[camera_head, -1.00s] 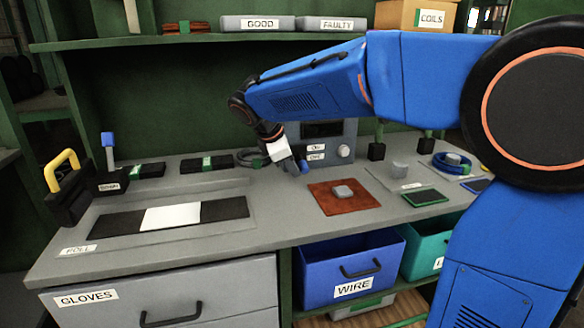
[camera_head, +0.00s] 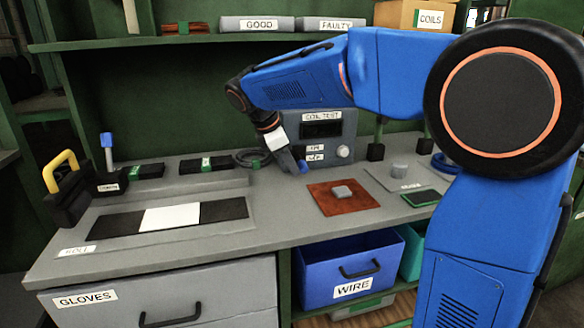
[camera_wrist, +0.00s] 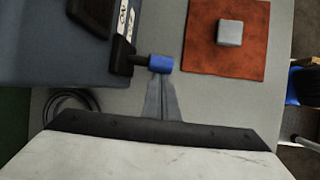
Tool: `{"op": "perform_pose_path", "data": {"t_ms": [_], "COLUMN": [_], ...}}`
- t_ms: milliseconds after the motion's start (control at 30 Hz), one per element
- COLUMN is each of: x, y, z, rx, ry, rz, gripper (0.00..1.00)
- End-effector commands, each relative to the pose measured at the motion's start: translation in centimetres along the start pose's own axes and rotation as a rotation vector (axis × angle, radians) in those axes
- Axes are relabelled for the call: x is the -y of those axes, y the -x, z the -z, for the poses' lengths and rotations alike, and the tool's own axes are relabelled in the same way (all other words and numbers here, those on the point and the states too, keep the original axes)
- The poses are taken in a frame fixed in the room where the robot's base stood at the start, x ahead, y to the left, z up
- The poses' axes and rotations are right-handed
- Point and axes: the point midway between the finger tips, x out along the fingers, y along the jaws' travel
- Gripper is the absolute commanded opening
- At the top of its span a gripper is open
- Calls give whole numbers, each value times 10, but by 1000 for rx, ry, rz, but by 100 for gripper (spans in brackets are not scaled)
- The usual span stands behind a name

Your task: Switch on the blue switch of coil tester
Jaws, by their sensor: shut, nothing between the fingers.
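The coil tester (camera_head: 335,128) is a grey box at the back of the bench with a "COIL TEST" label, a dark display, small labels and a pale knob. Its blue switch (camera_head: 303,167) sticks out low at the left of its front. In the wrist view the blue switch (camera_wrist: 160,63) is a short cylinder on a dark stem beside the tester body (camera_wrist: 60,60). My gripper (camera_wrist: 160,76) is shut and empty, with its fingertips right at the blue switch. Whether they touch it is unclear. In the head view my gripper (camera_head: 299,168) is at the tester's front.
A grey block (camera_head: 342,192) lies on a red-brown mat (camera_head: 330,206) in front of the tester. A coiled dark cable (camera_head: 252,158) lies left of it. A blue-topped lever (camera_head: 107,142) and a yellow-handled tool (camera_head: 58,170) stand farther left. The bench front is clear.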

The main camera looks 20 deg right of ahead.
Motion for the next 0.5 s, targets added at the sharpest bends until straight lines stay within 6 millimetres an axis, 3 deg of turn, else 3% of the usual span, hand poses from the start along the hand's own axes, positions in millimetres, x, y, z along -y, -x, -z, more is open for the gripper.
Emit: {"op": "perform_pose_path", "data": {"t_ms": [300,500], "x": [-4,-6], "y": [8,16], "z": [-4,-8], "rx": [1,1], "ry": [85,87], "rz": [182,181], "gripper": [0,0]}}
